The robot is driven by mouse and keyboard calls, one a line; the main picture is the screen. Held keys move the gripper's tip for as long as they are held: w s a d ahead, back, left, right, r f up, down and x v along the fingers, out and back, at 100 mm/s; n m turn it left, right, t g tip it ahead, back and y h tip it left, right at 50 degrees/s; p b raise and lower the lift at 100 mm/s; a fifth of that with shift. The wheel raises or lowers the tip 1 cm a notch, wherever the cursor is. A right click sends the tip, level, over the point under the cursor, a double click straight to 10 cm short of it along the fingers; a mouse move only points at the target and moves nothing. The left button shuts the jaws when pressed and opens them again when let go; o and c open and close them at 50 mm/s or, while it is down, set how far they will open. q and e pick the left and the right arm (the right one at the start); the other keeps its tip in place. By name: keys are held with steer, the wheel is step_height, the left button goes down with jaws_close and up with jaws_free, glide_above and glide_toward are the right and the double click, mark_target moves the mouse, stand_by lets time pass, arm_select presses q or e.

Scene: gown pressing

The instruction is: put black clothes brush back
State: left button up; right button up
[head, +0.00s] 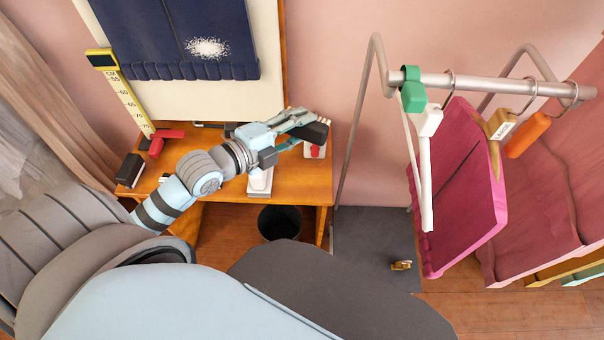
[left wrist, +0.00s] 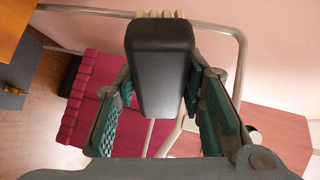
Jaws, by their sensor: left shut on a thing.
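The black clothes brush (left wrist: 160,65) is in my left gripper (head: 305,125). In the left wrist view its smooth black body lies between the two green-padded fingers (left wrist: 163,105), with pale bristles at its far end. In the head view only a small dark part of the brush (head: 320,132) shows at the fingertips. The gripper is above the right part of the wooden table (head: 300,185), with the brush apart from the tabletop. My right gripper is not in view.
A white box with a red part (head: 315,151) stands under the left gripper. A dark block (head: 130,169) lies at the table's left end near a yellow ruler stand (head: 130,97). A dark bin (head: 280,223) is below. A clothes rail (head: 460,84) with a magenta garment (head: 460,190) stands right.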

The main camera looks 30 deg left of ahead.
arm_select(q)
steer(key=w+a+f+n+g+y+b, duration=0.2)
steer(key=w+a+f+n+g+b, duration=0.15)
steer(key=w+f+n+g, duration=0.55)
steer(key=s+f+g+b, duration=0.1)
steer(key=f, duration=0.5)
steer(key=s+d+f+g+b, duration=0.1)
steer(key=f+b, duration=0.1)
steer(key=f, duration=0.5)
steer(key=s+d+f+m+g+b, duration=0.1)
steer(key=f+b, duration=0.1)
steer(key=f, duration=0.5)
steer(key=shift+s+h, duration=0.25)
steer(key=shift+h, duration=0.15)
jaws_close()
steer(key=o, duration=1.2)
jaws_free()
steer(key=shift+r, duration=0.1)
